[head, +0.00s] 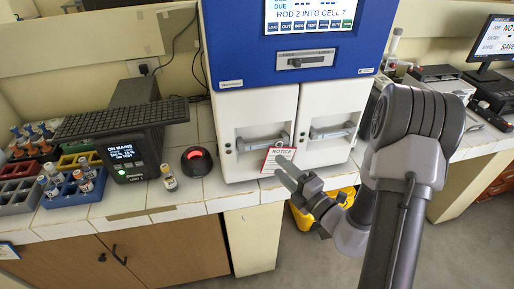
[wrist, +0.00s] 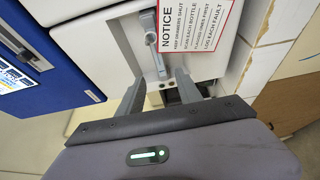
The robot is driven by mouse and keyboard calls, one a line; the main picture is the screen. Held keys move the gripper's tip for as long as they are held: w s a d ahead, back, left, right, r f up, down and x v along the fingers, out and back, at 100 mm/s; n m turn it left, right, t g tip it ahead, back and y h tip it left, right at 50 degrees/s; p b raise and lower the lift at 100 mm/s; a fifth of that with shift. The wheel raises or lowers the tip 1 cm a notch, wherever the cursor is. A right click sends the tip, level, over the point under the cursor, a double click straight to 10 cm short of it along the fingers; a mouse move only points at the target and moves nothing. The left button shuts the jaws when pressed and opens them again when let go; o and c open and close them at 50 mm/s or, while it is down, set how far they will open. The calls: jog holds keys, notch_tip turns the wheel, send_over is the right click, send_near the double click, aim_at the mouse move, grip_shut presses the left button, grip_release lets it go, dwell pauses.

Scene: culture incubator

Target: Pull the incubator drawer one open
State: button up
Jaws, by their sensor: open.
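The incubator (head: 291,83) has a blue upper panel and two white drawer fronts below, side by side. The left drawer's grey handle (head: 262,140) and the right drawer's grey handle (head: 332,130) show in the head view. Both drawers look closed. I cannot read which is drawer one. A red-and-white notice (head: 277,160) hangs by the left handle. My gripper (head: 292,172) is low in front of the drawers, open and apparently empty. In the wrist view a grey handle (wrist: 152,42) lies beyond the open fingers (wrist: 160,88), beside the notice (wrist: 197,22); I see no grip on it.
Left of the incubator on the tiled bench (head: 190,195) stand a small vial (head: 169,178), a black device with red light (head: 197,160), a black display unit (head: 125,160) and vial racks (head: 72,195). A yellow item (head: 302,220) is below. Floor at lower right looks clear.

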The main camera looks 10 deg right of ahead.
aim_at(258, 147)
jog(key=x, duration=1)
jog(key=shift+a+r+b, duration=0.1)
jog(key=shift+b, duration=0.25)
jog(key=shift+s, duration=0.1)
grip_shut()
dwell(0.6)
